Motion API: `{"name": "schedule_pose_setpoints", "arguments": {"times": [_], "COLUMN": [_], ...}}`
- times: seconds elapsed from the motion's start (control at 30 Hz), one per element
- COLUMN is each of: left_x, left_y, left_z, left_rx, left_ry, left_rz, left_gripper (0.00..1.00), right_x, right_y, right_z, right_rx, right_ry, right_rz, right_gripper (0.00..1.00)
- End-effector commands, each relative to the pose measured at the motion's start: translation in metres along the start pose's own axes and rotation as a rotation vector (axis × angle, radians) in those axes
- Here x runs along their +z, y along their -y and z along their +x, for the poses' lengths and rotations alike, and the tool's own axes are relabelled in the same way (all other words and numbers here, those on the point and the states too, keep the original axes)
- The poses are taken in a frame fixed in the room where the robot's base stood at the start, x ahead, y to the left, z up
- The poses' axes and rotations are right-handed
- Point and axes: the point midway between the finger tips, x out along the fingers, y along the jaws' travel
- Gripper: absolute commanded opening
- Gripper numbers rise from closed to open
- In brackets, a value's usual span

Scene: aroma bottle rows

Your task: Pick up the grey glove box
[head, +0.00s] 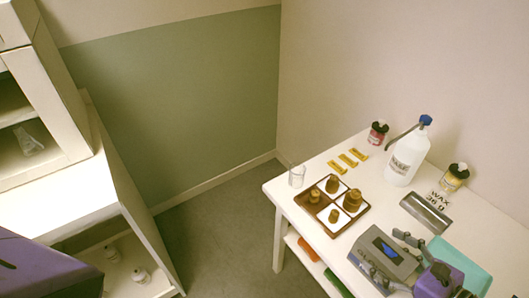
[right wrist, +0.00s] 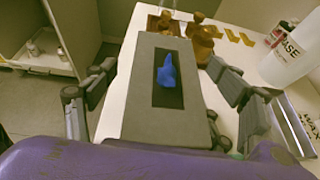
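The grey glove box (head: 387,251) lies on the white table near its front edge, with a blue glove showing in the dark slot on its top. In the right wrist view the box (right wrist: 140,110) lies between the spread fingers of my right gripper (right wrist: 165,100). In the head view my right gripper (head: 390,257) has a finger on either side of the box. My left gripper is not in view.
A partitioned brown tray (head: 309,211) with brown weights stands left of the box. A wash bottle (head: 404,160), a jar (head: 454,178), a grey metal piece (head: 427,213) and a teal tray (head: 462,262) are close by. A glass beaker (head: 297,176) stands at the table's left corner.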

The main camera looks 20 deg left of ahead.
Motion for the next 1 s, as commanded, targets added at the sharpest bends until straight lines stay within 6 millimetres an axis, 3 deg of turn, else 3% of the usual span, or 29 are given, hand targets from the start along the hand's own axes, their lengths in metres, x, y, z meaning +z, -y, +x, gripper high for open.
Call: {"name": "schedule_pose_setpoints", "arguments": {"times": [0.07,0.5,0.83,1.0], "left_x": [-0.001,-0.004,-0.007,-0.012], "left_y": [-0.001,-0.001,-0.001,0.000], "left_z": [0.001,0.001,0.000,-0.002], "left_rx": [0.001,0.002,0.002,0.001], "left_ry": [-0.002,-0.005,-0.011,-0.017], "left_rz": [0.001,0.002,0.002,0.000], "left_gripper": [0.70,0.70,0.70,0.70], "right_x": [0.000,0.000,0.005,0.020], "right_y": [0.000,0.000,0.000,0.001], "right_z": [0.000,0.000,-0.002,-0.008], "right_rx": [0.000,0.001,0.000,-0.001], "right_ry": [0.000,0.000,0.003,0.004], "right_rz": [0.000,0.001,-0.002,-0.007], "right_gripper": [0.66,0.10,0.09,0.09]}}
